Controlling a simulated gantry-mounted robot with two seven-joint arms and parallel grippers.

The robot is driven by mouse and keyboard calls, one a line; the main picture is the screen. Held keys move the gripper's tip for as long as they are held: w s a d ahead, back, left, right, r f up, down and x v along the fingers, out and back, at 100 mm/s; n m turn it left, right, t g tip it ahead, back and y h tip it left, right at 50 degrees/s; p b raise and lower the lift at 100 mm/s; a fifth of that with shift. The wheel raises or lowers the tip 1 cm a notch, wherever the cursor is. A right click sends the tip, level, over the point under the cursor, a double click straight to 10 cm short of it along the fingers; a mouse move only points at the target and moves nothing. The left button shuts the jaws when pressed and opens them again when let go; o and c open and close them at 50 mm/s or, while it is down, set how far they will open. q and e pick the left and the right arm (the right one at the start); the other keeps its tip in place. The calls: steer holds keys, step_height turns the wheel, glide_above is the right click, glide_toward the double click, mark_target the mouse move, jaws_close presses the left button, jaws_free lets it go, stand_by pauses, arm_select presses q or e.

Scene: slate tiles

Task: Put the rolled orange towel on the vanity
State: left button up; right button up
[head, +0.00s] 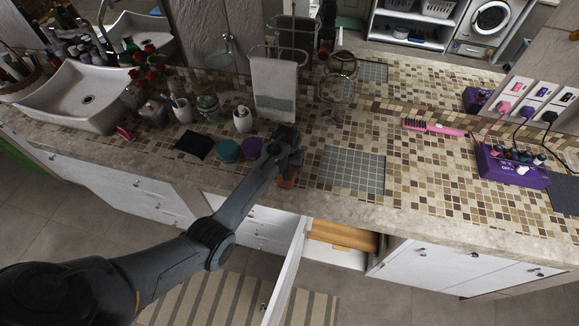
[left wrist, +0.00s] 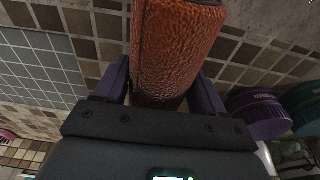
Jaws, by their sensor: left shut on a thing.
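The rolled orange towel (left wrist: 172,50) is between the two fingers of my left gripper (left wrist: 165,95) in the left wrist view. In the head view only a small part of the towel (head: 288,180) shows below my left gripper (head: 284,165), which hides the rest. The gripper is shut on the towel near the front edge of the tiled vanity (head: 420,172). I cannot tell whether the towel touches the vanity top. My right gripper is not in view.
Purple (head: 252,147) and teal (head: 227,150) round containers stand just left of the gripper. A grey tile mat (head: 352,171) lies to its right. A pink brush (head: 433,127) and purple box (head: 512,167) are farther right. A white door (head: 290,265) stands open below.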

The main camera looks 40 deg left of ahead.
arm_select(q)
steer(key=shift+f, duration=0.15)
steer(key=o, duration=1.1)
steer(key=r, duration=0.4)
steer(key=s+r, duration=0.1)
steer(key=r, duration=0.3)
steer(key=r+p, duration=0.1)
steer(key=r, duration=0.3)
steer(key=shift+s+d, duration=0.25)
steer(key=shift+d, duration=0.15)
steer(key=s+d+f+m, duration=0.2)
steer(key=s+d+f, duration=0.25)
steer(key=s, duration=0.45)
steer(key=s+d+r+m, duration=0.1)
steer(key=s+d, duration=0.2)
steer(key=s, duration=0.4)
steer(key=s+d+m+t, duration=0.1)
steer(key=s+d, duration=0.3)
steer(key=s, duration=0.4)
steer(key=s+d+r+m+t+h, duration=0.1)
steer(key=s+d+m, duration=0.2)
steer(key=s, duration=0.4)
steer(key=shift+s+d+r, duration=0.15)
steer(key=shift+d+r, duration=0.2)
steer(key=shift+d, duration=0.05)
